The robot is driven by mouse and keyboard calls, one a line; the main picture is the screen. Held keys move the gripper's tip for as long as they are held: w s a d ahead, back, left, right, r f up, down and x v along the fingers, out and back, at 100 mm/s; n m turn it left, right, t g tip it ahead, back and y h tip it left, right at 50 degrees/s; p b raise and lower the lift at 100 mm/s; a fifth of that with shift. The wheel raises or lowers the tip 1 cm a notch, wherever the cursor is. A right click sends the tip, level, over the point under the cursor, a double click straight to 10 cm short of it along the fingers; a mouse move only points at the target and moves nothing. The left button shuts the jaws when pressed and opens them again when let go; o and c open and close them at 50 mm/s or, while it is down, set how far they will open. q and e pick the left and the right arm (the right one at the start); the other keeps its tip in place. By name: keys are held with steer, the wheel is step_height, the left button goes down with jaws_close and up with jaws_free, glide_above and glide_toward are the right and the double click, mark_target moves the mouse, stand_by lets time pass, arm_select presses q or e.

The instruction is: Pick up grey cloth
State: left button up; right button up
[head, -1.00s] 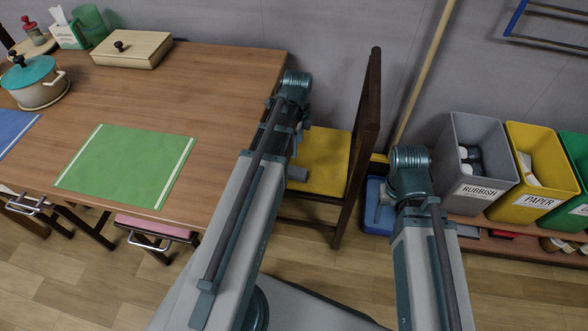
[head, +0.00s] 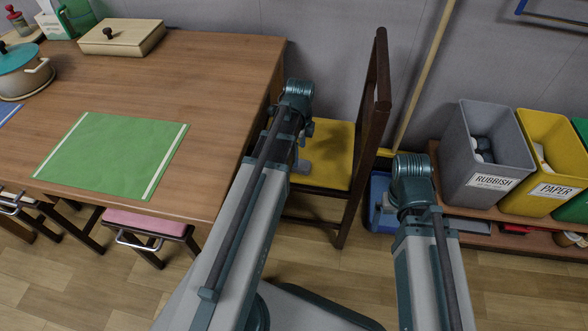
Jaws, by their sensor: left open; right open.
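I see no grey cloth that I can make out in the head view. My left gripper (head: 301,162) hangs below its wrist over the yellow chair seat (head: 328,152). Only a grey part of it shows beside the arm, and nothing is seen in it. My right gripper (head: 386,210) hangs below its wrist in front of a blue bucket (head: 378,222) on the floor. It is mostly hidden by its own arm, and nothing is seen in it. Both grippers are open.
A wooden table (head: 205,95) fills the left, with a green mat (head: 112,155), a teal-lidded pot (head: 22,72) and a wooden box (head: 122,36). A pink stool (head: 145,222) is tucked under it. Rubbish (head: 470,150) and paper (head: 548,150) bins stand right on a low shelf.

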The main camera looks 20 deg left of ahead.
arm_select(q)
step_height(320, 180, down, 5)
steer(key=b, duration=0.5)
steer(key=shift+f, duration=0.15)
steer(key=c, duration=1.4)
